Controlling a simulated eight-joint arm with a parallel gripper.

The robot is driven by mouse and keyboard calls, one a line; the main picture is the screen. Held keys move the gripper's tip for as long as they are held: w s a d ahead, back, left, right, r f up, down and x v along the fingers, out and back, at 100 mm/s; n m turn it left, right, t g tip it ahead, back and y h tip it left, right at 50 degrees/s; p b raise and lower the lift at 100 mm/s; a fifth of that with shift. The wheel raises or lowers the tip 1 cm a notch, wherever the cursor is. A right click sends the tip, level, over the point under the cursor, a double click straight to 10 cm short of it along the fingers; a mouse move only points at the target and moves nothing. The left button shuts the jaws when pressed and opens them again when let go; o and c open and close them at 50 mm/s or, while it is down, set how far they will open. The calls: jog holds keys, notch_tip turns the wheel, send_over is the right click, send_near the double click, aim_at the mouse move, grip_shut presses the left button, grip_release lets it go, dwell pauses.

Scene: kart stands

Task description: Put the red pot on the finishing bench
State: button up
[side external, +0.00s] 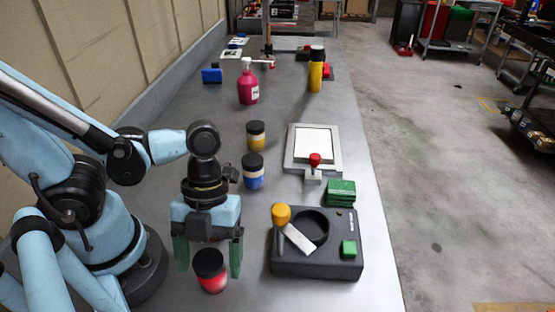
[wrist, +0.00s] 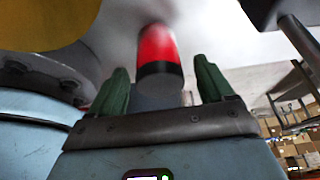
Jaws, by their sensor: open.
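The red pot (side external: 211,281), with a black lid, stands on the grey bench top at the front, below my gripper (side external: 209,262). My gripper points down, with its green fingers open on either side of the pot's upper part. In the wrist view the red pot (wrist: 157,47) shows between and beyond the two fingertips (wrist: 160,80); I see no finger closed on it. I cannot tell which surface is the finishing bench.
A black box (side external: 290,262) with a round recess and a yellow knob stands right of my gripper. Beyond are a blue pot (side external: 253,177), a yellow pot (side external: 255,141), green pads (side external: 341,194), a white-panelled frame (side external: 297,163) and a pink bottle (side external: 248,88).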

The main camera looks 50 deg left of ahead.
jog(key=shift+v, duration=5.2)
jog(key=w+a+n+t+y, duration=0.1)
jog(key=w+a+n+t, duration=0.3)
jog(key=n, duration=0.9)
jog(key=w+a+n+t+y, duration=0.2)
jog(key=w+a+n+t, duration=0.3)
jog(key=w+n, duration=0.4)
jog(key=shift+w+n+t, duration=0.35)
jog(key=shift+n+t, duration=0.35)
jog(key=shift+n, duration=1.8)
jog(key=shift+r, duration=0.1)
